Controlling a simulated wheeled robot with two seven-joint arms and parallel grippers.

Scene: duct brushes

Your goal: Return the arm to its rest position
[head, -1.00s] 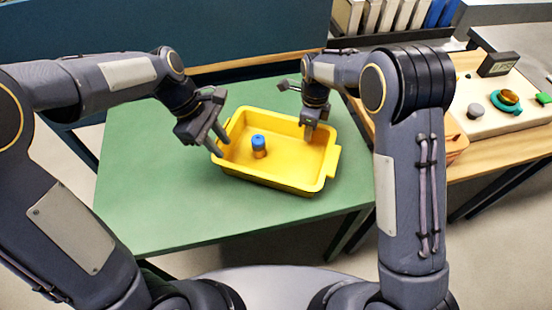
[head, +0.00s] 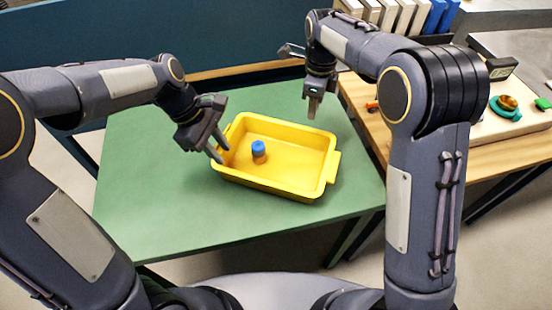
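My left gripper (head: 216,152) is at the left wall of the yellow tray (head: 270,186), its two fingers apart and pointing down at the rim. Whether the fingers touch the rim is hard to tell. My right gripper (head: 312,108) hangs above the tray's far right edge, fingers pointing down. Nothing shows in it, and its finger gap is too small to judge. A small blue-topped brush piece (head: 258,149) with an orange-brown lower part stands inside the tray, left of its middle.
The tray stands on a green table (head: 150,205) with free room to the left and front. A wooden bench (head: 480,158) on the right bears a pale board (head: 490,128) with a teal ring (head: 506,112) on it. Upright white and blue files (head: 415,16) stand at the back.

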